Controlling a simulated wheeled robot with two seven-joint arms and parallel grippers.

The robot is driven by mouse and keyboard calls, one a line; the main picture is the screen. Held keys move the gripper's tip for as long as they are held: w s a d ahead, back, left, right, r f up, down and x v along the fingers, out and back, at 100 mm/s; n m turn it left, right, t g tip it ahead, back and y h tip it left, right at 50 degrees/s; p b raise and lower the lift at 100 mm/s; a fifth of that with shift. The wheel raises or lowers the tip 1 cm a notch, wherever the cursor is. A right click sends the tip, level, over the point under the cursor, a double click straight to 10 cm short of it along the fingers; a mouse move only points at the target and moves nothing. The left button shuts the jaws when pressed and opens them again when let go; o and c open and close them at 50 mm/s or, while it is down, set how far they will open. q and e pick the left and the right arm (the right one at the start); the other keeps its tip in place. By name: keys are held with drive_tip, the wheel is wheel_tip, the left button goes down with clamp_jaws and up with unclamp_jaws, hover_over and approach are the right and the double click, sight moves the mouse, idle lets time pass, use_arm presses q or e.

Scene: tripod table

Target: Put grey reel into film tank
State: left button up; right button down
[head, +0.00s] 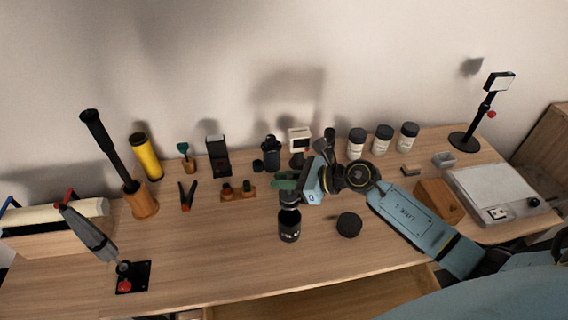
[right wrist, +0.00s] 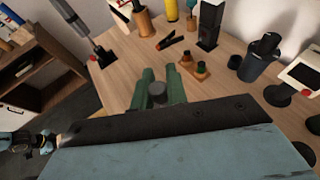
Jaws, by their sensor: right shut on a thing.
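The film tank (head: 289,231) is an open black cylinder with white lettering, upright near the table's middle. The grey reel (head: 290,201) is a small dark grey piece directly above the tank's mouth; I cannot tell whether its lower end is inside. My right gripper (head: 287,184) is shut on the reel, with green fingers above the tank. In the right wrist view the reel's grey top (right wrist: 158,92) shows between the two green fingers, and the tank is hidden. My left gripper does not show in the head view.
A black round cap (head: 349,226) lies right of the tank. Small stands, a dark bottle (head: 271,153) and white-labelled jars (head: 382,139) line the back. A wooden block (head: 439,200) and white-topped box (head: 495,188) stand right.

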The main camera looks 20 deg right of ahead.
sight(284, 194)
drive_tip(key=shift+w+d+r, duration=0.1)
drive_tip(key=shift+p, duration=0.3)
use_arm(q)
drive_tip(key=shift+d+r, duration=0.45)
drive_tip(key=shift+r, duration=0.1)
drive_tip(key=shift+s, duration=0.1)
